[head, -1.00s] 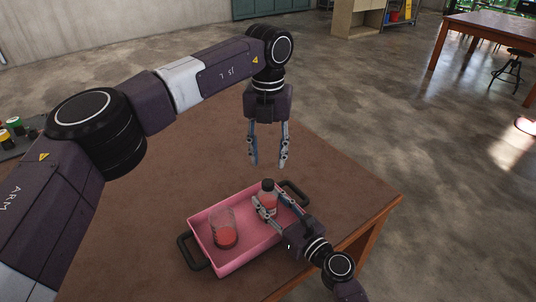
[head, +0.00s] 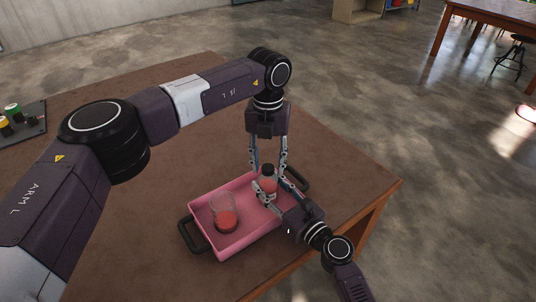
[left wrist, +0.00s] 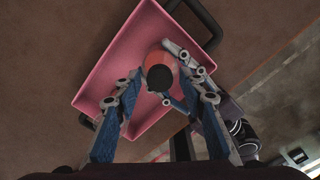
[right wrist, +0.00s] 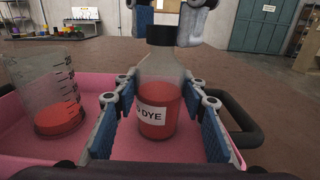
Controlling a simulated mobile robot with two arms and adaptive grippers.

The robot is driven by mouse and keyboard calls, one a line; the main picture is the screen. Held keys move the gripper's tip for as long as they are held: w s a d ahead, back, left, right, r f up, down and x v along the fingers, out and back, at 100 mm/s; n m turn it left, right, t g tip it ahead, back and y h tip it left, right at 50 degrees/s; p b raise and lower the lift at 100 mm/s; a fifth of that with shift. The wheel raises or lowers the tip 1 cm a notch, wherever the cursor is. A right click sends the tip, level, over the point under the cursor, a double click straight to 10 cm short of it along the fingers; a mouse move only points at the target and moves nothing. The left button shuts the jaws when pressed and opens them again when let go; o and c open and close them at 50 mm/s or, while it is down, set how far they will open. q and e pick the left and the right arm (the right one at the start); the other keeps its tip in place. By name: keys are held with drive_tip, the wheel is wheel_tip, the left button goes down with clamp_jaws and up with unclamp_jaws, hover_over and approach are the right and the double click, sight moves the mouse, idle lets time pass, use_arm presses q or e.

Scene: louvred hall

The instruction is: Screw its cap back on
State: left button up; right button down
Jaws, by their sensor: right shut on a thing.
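A clear bottle (right wrist: 160,95) of red liquid with a "DYE" label stands upright in the pink tray (head: 232,250). My right gripper (head: 269,193) is shut on its body from the side. A black cap (right wrist: 162,35) sits on top of the bottle. Whether it is threaded tight I cannot tell. My left gripper (head: 268,170) points straight down over the bottle, open. Its fingertips are on either side of the cap, with gaps, in the right wrist view. The left wrist view shows the cap (left wrist: 160,77) from above, between the spread fingers.
A clear graduated beaker (right wrist: 52,95) with red liquid stands in the tray, left of the bottle. The tray has dark handles (head: 190,235) at both ends. A dark board (head: 22,125) with small coloured items lies at far left. The brown table (head: 150,200) is otherwise clear.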

use_arm(q)
clamp_jaws()
drive_tip(key=m, duration=0.5)
drive_tip(key=shift+o, duration=0.7)
unclamp_jaws()
wheel_tip(320, 180, up, 12)
idle(0.3)
